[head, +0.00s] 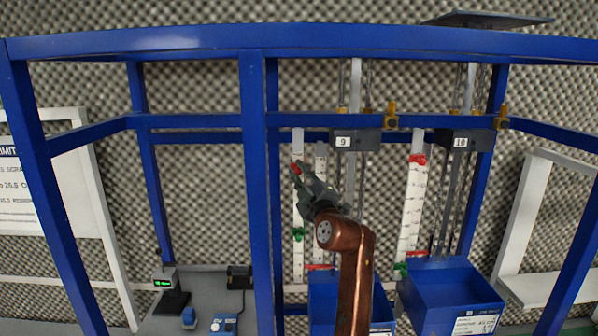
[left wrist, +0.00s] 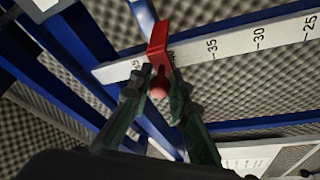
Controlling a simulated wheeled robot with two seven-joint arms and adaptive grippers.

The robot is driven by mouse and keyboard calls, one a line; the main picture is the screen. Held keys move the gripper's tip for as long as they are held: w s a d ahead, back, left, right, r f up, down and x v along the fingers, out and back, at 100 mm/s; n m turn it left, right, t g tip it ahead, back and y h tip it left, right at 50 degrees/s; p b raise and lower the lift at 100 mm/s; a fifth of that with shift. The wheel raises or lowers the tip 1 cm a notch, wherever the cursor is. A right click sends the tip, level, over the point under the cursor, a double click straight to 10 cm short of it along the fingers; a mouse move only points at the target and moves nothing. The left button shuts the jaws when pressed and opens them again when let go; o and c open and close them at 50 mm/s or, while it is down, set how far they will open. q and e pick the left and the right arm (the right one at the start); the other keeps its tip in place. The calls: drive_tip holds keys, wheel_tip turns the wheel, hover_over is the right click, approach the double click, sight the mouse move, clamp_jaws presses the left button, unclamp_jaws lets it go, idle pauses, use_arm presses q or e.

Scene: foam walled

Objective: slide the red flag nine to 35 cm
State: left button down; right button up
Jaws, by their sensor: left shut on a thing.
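The red flag nine (left wrist: 158,45) is a red clip over the white scale (left wrist: 235,42) in the left wrist view. It sits on the higher-number side of the 35 mark, apart from it; the number beneath it is hidden. My left gripper (left wrist: 156,86) is shut on the flag's round red knob. In the head view, the red flag (head: 295,168) shows at my left gripper's tips (head: 297,171), high on the upright white scale (head: 298,208) left of the block labelled 9 (head: 343,141). My right gripper is out of view.
A green flag (head: 298,233) sits lower on the same scale. To the right, a second scale (head: 412,205) has its own red flag (head: 417,159), near block 10 (head: 461,142). Blue frame posts (head: 257,190) and blue bins (head: 447,296) stand around my arm.

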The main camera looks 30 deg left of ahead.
use_arm(q)
wheel_tip(320, 180, down, 8)
drive_tip(key=b, duration=0.5)
drive_tip(key=shift+r+b, duration=0.1)
drive_tip(key=shift+b, duration=0.2)
drive_tip(key=shift+r, duration=0.1)
drive_tip(key=c, duration=1.8)
unclamp_jaws()
drive_tip(key=v, duration=1.2)
